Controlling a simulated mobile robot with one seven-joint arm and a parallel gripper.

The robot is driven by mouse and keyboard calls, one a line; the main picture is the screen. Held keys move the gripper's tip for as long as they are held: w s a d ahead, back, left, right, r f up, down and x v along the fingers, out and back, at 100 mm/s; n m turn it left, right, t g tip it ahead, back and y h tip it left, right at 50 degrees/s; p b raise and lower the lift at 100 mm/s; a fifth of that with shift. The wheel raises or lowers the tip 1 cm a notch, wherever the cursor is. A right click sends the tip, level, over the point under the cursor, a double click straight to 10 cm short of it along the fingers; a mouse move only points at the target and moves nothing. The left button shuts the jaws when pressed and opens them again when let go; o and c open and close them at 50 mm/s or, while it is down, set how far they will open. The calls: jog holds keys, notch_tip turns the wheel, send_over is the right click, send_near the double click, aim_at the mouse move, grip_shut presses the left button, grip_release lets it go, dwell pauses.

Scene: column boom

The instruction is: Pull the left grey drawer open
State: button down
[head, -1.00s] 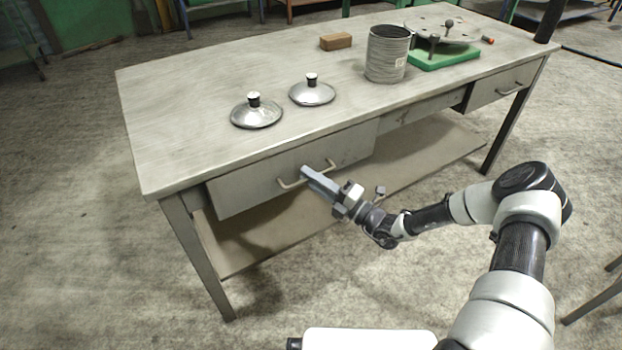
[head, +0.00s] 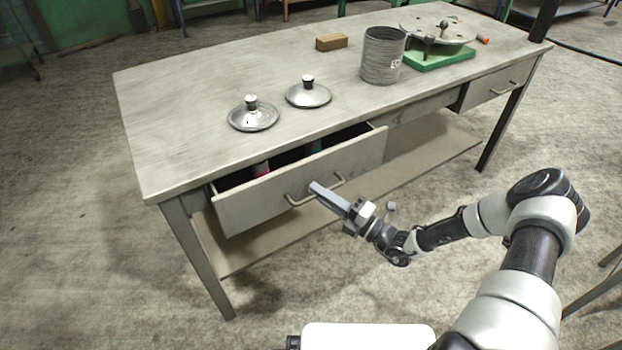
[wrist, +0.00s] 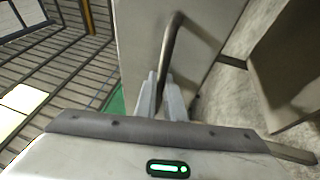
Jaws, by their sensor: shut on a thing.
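The left grey drawer (head: 262,200) is partly open and sticks out from under the front of the workbench. Its bar handle (head: 299,200) is on the middle of its front. My gripper (head: 315,189) is shut on the handle; its fingers cover part of the bar. In the wrist view the handle (wrist: 171,45) runs down between the fingers of my gripper (wrist: 160,88). Inside the drawer a pink thing (head: 261,170) and a teal thing (head: 313,148) show; the rest of the inside is dark or hidden.
On the workbench (head: 180,100) are two metal lids (head: 253,117), a ribbed grey can (head: 382,58), a brown block (head: 331,42) and a green base (head: 436,56) with a metal disc. A second drawer (head: 497,83) at right is shut. A lower shelf (head: 400,178) lies below.

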jog(key=s+d+p, duration=0.1)
jog(key=s+d, duration=0.5)
jog(key=s, duration=0.3)
jog(key=s+d+p, duration=0.1)
jog(key=s+d, duration=0.5)
jog(key=s, duration=0.4)
jog(key=shift+d+p, duration=0.35)
jog(key=shift+d, duration=0.05)
jog(key=c, duration=2.1)
grip_release()
jog(key=v, duration=1.7)
jog(key=shift+d+f, duration=0.1)
jog(key=shift+d, duration=0.05)
jog(key=shift+s, duration=0.1)
